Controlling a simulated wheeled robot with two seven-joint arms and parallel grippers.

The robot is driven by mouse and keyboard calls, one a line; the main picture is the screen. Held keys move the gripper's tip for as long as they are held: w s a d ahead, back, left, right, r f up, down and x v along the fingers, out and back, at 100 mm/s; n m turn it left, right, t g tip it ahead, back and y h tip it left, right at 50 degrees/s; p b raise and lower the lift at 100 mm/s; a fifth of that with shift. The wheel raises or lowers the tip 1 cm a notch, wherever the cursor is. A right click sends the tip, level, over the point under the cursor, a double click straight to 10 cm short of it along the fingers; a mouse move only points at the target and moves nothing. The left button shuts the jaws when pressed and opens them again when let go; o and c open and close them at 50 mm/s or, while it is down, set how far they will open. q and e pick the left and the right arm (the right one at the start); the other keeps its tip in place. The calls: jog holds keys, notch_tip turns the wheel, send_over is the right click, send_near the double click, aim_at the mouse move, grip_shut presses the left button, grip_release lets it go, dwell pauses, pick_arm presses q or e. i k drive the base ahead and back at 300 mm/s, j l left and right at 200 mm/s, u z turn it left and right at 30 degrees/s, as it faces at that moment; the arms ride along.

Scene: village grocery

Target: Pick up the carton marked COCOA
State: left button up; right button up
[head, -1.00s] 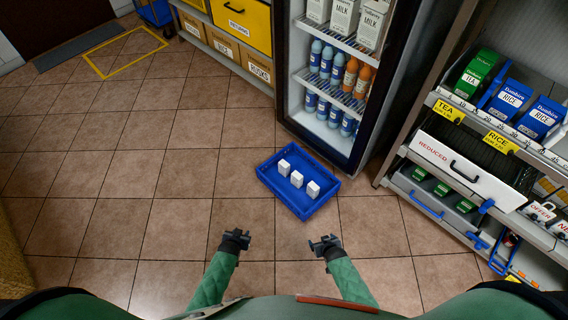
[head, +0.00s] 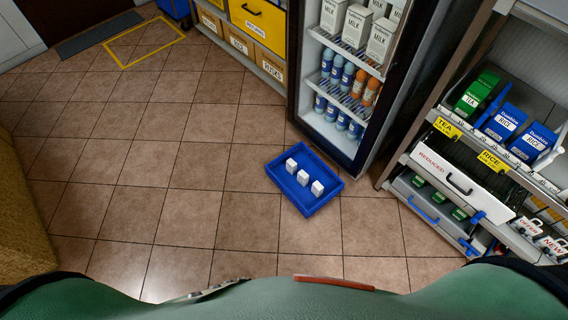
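I see no carton marked COCOA in the head view. The cartons whose marks I can read on the right-hand shelf are a green one marked TEA (head: 476,94) and blue ones marked RICE (head: 504,122). White cartons marked MILK (head: 382,40) stand in the fridge at the top. Neither of my grippers shows in the head view now, so I cannot see whether they are open or shut.
A blue tray (head: 330,208) with three small white blocks lies on the floor before the open-fronted fridge (head: 345,148). A white REDUCED drawer (head: 462,188) is below the right shelf. A yellow drawer (head: 252,20) and cardboard boxes (head: 241,42) stand at the back. The tiled floor at left is clear.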

aim_at(292, 166)
jog(key=i+l+u, duration=0.15)
jog(key=u, duration=0.25)
jog(key=i+l+u, duration=0.1)
jog(key=l+u, duration=0.7)
jog(key=i+j, duration=0.05)
